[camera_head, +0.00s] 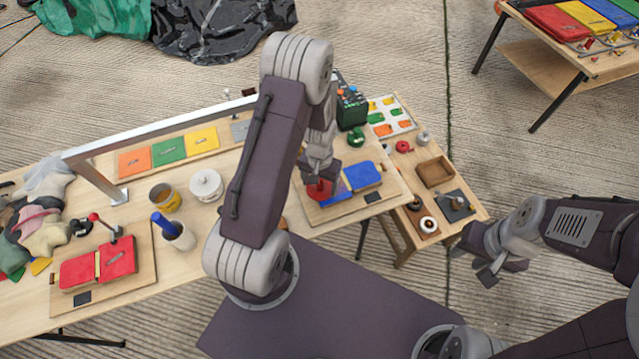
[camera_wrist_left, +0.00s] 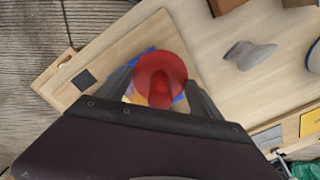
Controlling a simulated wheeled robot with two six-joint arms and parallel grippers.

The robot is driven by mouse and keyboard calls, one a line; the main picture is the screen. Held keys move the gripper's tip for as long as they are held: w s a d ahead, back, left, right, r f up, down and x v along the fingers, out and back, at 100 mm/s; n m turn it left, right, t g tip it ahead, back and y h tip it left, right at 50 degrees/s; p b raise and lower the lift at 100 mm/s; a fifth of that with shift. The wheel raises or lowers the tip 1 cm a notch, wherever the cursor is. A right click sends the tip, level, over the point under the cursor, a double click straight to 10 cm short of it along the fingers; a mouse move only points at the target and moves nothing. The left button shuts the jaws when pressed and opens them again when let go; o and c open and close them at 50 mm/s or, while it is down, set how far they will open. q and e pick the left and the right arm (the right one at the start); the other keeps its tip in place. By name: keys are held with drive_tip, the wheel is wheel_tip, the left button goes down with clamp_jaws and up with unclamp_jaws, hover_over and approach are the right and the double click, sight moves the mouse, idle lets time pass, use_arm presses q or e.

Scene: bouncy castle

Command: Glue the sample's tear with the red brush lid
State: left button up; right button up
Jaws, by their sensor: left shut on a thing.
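My left gripper (camera_head: 318,170) is shut on the red brush lid (camera_head: 320,188) and holds it over the left part of a blue sample (camera_head: 366,175) on a wooden board (camera_head: 390,193). In the left wrist view the round red lid (camera_wrist_left: 160,78) sits between the fingers and hides most of the blue sample (camera_wrist_left: 181,104) below. The brush tip is hidden, so contact with the tear cannot be told. My right gripper (camera_head: 490,270) hangs apart from the table, at the right; its finger gap is unclear.
A red sample (camera_head: 97,264) lies on another board at the left. A blue-handled tool stands in a white cup (camera_head: 180,236), near a yellow tin (camera_head: 165,198) and a white round pot (camera_head: 206,185). A metal bar (camera_head: 160,135) spans the table. A wooden tray (camera_head: 435,171) stands right.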

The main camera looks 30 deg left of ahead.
use_arm(q)
drive_tip(key=r+p, duration=0.1)
drive_tip(key=r, duration=0.1)
drive_tip(key=shift+s+a+r+p, duration=0.1)
drive_tip(key=shift+a+r+p, duration=0.1)
drive_tip(key=shift+r+p, duration=0.2)
drive_tip(key=shift+d+r+p, duration=0.25)
drive_tip(key=shift+r+p, duration=0.75)
drive_tip(key=shift+r, duration=0.05)
wheel_tip(320, 180, up, 2)
drive_tip(key=shift+a+r+p, duration=0.1)
drive_tip(key=shift+a+p, duration=0.05)
drive_tip(key=shift+p, duration=0.85)
drive_tip(key=shift+r+p, duration=0.4)
drive_tip(key=shift+r, duration=0.15)
